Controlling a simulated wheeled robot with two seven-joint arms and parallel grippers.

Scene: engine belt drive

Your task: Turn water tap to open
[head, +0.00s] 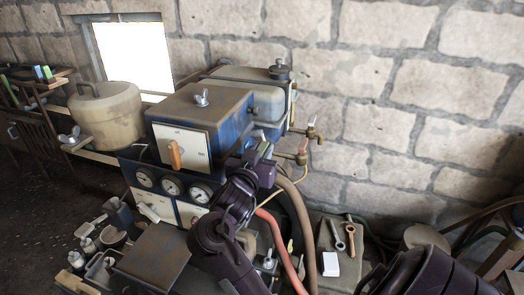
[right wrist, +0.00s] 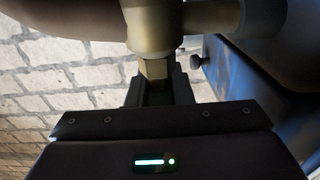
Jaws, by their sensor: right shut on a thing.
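My right gripper (head: 264,152) is at the right side of the blue engine housing (head: 200,110), low beside the tank. In the right wrist view my right gripper (right wrist: 158,92) is shut on the lower, narrower end of a brass fitting (right wrist: 155,30). The fitting has a side branch to the right. Two brass taps stick out at the right of the machine in the head view: an upper tap (head: 313,131) and a lower tap (head: 301,157). I cannot tell from the head view which part is gripped. My left gripper is not in view.
A red hose (head: 283,245) and a brown hose (head: 303,220) run down beside my right arm. Spanners and a white block (head: 330,264) lie on a grey surface at right. A beige canister (head: 105,110) stands at left. The stone wall is close behind.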

